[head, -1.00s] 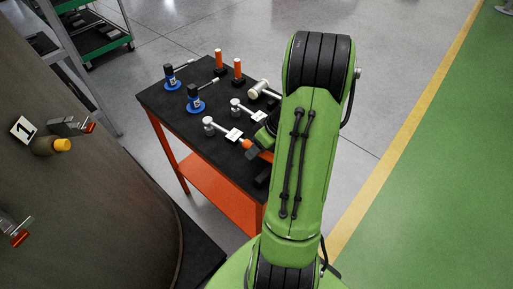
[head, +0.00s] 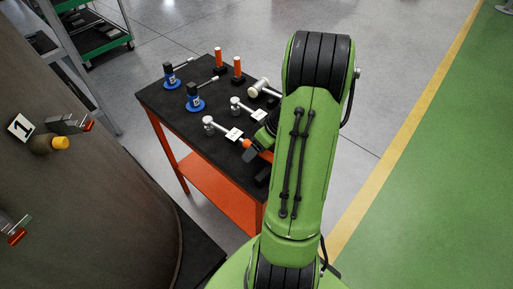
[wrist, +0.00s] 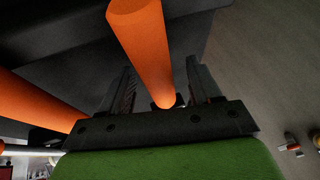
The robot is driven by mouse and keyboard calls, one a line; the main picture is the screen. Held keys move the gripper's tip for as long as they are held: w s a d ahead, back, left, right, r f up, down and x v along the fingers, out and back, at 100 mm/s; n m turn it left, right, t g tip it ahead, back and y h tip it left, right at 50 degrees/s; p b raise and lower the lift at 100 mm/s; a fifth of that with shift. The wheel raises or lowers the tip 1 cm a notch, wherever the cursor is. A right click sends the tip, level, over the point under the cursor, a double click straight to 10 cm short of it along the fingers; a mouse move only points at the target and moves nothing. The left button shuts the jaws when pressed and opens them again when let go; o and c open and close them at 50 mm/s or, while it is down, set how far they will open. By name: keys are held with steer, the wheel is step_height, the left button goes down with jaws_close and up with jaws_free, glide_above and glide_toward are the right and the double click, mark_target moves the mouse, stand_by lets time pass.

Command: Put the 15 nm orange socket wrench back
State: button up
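Two socket wrenches with silver heads and white tags lie on the black-topped cart; the nearer one (head: 208,123) has an orange handle end beside my gripper (head: 255,152), and the farther one (head: 236,103) runs under my arm. The tags are too small to read, so I cannot tell which is 15 nm. In the wrist view an orange handle (wrist: 143,40) passes between the fingers of my gripper (wrist: 159,64), with gaps on both sides. A second orange handle (wrist: 40,105) lies left of the fingers. My arm hides much of the gripper in the head view.
The cart top (head: 160,98) also holds two blue-based tools (head: 194,98), two upright orange handles (head: 237,67) and a white-headed mallet (head: 259,86). A curved dark casing (head: 100,190) stands at left. A green-shelved rack (head: 103,45) is behind. Floor is clear at right.

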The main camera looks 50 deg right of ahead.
steer(key=p+v, duration=0.4)
steer(key=v, duration=1.2)
steer(key=shift+w, duration=0.15)
steer(key=w+a+r+h, duration=0.15)
steer(key=a+r, duration=0.25)
steer(key=a, duration=0.5)
steer(key=w+a+r, duration=0.2)
steer(key=a+r, duration=0.1)
steer(key=a, duration=0.5)
steer(key=s+a+r+m+t+h, duration=0.1)
steer(key=s+a, duration=0.7)
steer(key=a, duration=0.1)
steer(key=shift+s+a+r+h, duration=0.2)
steer(key=shift+s+r+h, duration=0.15)
steer(key=shift+s, duration=0.05)
